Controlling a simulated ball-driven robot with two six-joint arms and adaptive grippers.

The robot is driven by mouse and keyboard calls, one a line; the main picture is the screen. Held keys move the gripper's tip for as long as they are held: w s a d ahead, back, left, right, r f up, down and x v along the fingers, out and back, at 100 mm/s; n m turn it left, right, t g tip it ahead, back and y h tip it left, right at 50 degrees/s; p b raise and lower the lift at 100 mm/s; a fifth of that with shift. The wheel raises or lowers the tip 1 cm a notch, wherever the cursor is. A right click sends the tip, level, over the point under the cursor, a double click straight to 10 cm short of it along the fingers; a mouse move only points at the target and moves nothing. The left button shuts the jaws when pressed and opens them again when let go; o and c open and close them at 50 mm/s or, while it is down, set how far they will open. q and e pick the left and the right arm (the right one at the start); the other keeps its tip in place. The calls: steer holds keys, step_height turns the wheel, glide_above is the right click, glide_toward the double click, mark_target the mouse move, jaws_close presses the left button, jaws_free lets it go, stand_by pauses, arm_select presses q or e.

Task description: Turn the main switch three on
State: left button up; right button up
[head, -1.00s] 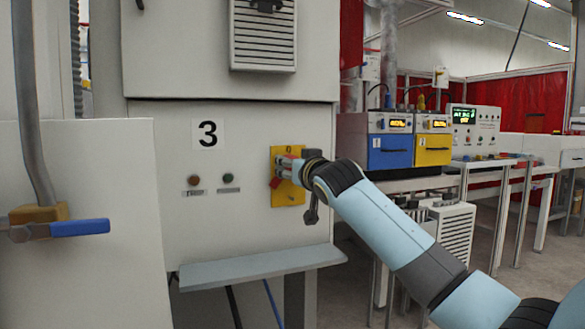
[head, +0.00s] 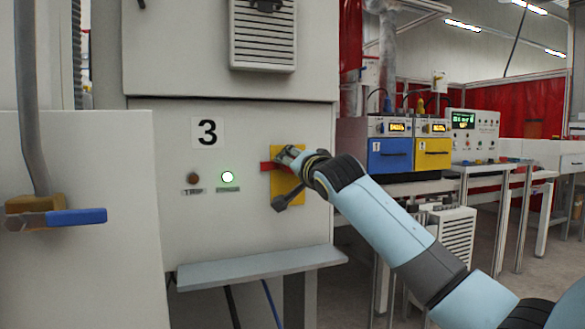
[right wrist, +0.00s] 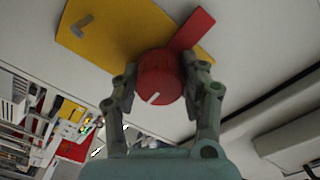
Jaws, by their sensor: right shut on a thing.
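The main switch three is a red rotary knob on a yellow plate (head: 289,196) on the grey cabinet front, right of the black number 3 (head: 207,132). Its red handle (head: 268,166) points left, roughly level, in the head view. In the right wrist view the red knob (right wrist: 158,78) with a white mark sits between the fingers, with its red handle (right wrist: 192,30) behind it on the yellow plate (right wrist: 120,28). My right gripper (head: 285,160), also in the right wrist view (right wrist: 160,88), is shut on the knob. My left gripper is not in view.
A dark red lamp (head: 194,179) is unlit. A grey ledge (head: 262,266) juts out below the switch. A pipe valve with a blue handle (head: 78,216) is at left. Blue (head: 388,155) and yellow (head: 432,152) machines stand on tables at right.

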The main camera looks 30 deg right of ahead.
steer(key=shift+f+m, duration=0.15)
steer(key=shift+m, duration=0.35)
steer(key=o, duration=1.2)
steer(key=shift+c, duration=0.2)
steer(key=v, duration=1.2)
steer(key=shift+d, duration=0.1)
